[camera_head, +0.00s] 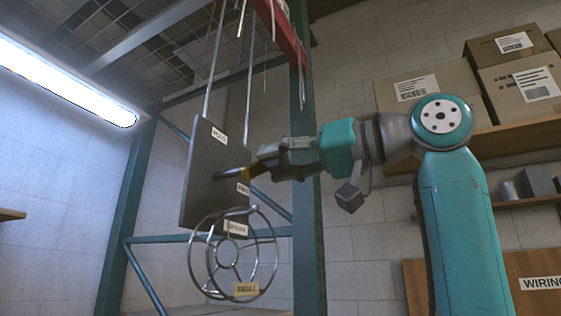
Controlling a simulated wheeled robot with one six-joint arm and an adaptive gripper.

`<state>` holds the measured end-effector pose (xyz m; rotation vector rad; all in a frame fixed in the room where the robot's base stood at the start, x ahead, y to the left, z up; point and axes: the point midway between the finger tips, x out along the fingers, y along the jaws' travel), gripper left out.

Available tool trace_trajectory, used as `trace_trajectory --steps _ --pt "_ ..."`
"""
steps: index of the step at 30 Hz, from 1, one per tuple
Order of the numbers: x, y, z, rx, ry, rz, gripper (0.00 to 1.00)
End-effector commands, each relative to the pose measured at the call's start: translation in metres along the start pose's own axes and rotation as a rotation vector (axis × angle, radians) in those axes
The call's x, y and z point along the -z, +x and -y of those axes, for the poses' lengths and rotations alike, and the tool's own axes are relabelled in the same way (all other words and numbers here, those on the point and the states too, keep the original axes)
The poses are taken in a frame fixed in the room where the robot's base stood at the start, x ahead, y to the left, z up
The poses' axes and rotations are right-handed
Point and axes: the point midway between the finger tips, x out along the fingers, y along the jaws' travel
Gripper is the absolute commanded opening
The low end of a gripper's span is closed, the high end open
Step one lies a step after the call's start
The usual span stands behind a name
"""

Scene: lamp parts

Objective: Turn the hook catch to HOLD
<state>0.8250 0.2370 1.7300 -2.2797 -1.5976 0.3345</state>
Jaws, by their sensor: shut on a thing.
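A dark upright panel (203,170) hangs from thin metal rods at the centre left. A white label that appears to read HOLD (219,135) is near its top right. A second small label (243,189) sits lower on its right edge, too small to read surely. My gripper (257,167) is at the panel's right edge, shut on the catch's right end. The fingers partly hide that end.
A round wire cage (213,262) with a yellow tag reading SMALL (247,289) hangs just below the panel. A green frame post (308,200) stands behind my gripper. Cardboard boxes (430,95) sit on a shelf at right. A lit tube lamp (65,82) is at upper left.

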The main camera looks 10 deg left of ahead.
Motion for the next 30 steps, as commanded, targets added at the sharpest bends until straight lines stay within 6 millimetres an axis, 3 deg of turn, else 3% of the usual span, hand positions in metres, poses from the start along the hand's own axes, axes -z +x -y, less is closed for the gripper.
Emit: trace_trajectory --steps 30 --pt "-0.0018 0.0001 0.001 0.0 -0.886 0.003 0.05"
